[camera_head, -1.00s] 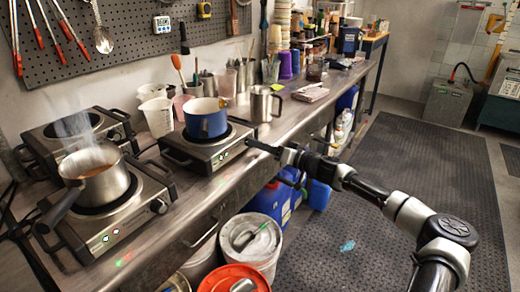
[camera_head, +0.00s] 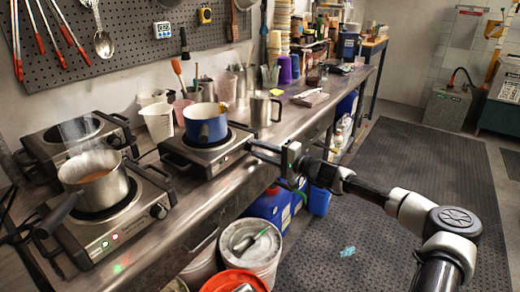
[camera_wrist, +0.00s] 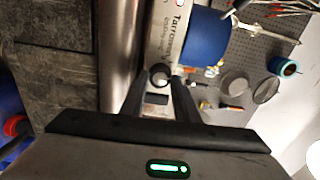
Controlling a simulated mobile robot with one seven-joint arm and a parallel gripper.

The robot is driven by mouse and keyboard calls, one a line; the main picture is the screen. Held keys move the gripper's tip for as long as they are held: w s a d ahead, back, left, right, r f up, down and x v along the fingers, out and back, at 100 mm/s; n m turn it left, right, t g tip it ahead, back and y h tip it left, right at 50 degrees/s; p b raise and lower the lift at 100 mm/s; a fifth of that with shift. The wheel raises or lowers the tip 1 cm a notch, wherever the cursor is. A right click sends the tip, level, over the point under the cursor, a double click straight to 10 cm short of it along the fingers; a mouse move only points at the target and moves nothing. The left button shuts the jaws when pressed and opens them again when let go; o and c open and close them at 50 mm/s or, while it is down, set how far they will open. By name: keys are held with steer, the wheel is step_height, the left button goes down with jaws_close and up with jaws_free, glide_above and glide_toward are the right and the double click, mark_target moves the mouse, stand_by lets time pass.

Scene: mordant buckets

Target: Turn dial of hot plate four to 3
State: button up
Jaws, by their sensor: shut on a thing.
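A hot plate (camera_head: 212,162) with a blue pot (camera_head: 206,126) on it stands at the bench's front edge; no number four is readable on it. My gripper (camera_head: 258,150) is at the right end of its front face. In the wrist view, the two black fingers (camera_wrist: 160,92) are closed in around a small round dial (camera_wrist: 160,75) on the hot plate's front (camera_wrist: 165,35), which bears lettering. The dial's marks and setting are too small to read. In the head view my gripper hides the dial.
A steaming steel saucepan (camera_head: 95,182) sits on the front left hot plate (camera_head: 120,228); another hot plate (camera_head: 50,155) stands behind it. A steel mug (camera_head: 262,110) and a white jug (camera_head: 158,120) stand near the blue pot. Buckets (camera_head: 250,250) stand below the bench.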

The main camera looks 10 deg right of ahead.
steer(key=m+p, duration=0.2)
steer(key=m, duration=0.4)
steer(key=shift+p, duration=0.3)
stand_by(0.4)
steer(key=o, duration=1)
steer(key=shift+o, duration=0.2)
steer(key=p+v, duration=0.1)
steer(key=v, duration=1.6)
steer(key=shift+s, duration=0.2)
steer(key=shift+d, duration=0.15)
